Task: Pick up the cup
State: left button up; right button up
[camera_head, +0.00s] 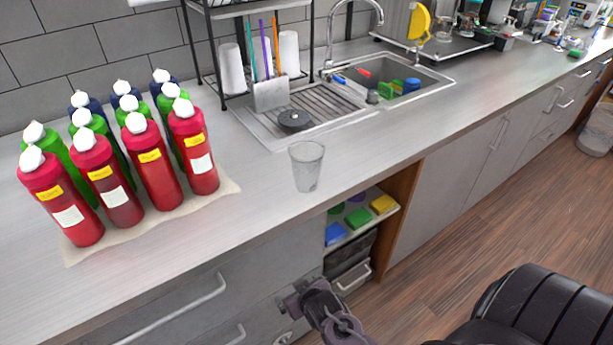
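A clear, empty-looking cup (307,167) stands upright on the grey counter, near its front edge and in front of the sink's drainboard. One gripper (297,295) shows at the bottom middle, in front of the drawers and below the counter top. Its arm comes in from the bottom, right of centre, so I take it as my right one. It is well apart from the cup. Whether its fingers are open or shut is not clear. My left gripper is not in view.
Several red, green and blue bottles (153,165) stand on a mat (228,187) to the left. Behind the cup are a drainboard with a black lid (294,120), a rack (209,60) and a sink (425,76). An open shelf (341,236) lies below. Counter around the cup is clear.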

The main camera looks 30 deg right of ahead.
jog(key=w+d+r+m+t+p, duration=0.1)
jog(key=w+r+t+p, duration=0.2)
jog(key=r, duration=1.9)
jog(key=m+t+h, duration=0.3)
jog(key=t+h, duration=0.2)
jog(key=h, duration=0.1)
send_near(304, 145)
jog(key=shift+s+a+r, duration=0.3)
jog(key=shift+s+r, duration=0.1)
jog(key=shift+s, duration=0.15)
jog(key=shift+w+d+r+m, duration=0.15)
jog(key=shift+w+r+m, duration=0.05)
jog(key=shift+m, duration=0.1)
jog(key=p+x, duration=0.1)
jog(key=x, duration=0.1)
jog(key=p+x, duration=0.1)
jog(key=x, duration=0.1)
jog(key=f+p+x, duration=0.1)
jog(key=x, duration=0.1)
jog(key=shift+w+d, duration=0.15)
jog(key=shift+w, duration=0.2)
jog(key=shift+w+d+f, duration=0.1)
jog(key=shift+w+f, duration=0.05)
jog(key=shift+w, duration=0.1)
jog(key=shift+c, duration=0.5)
jog(key=c, duration=0.9)
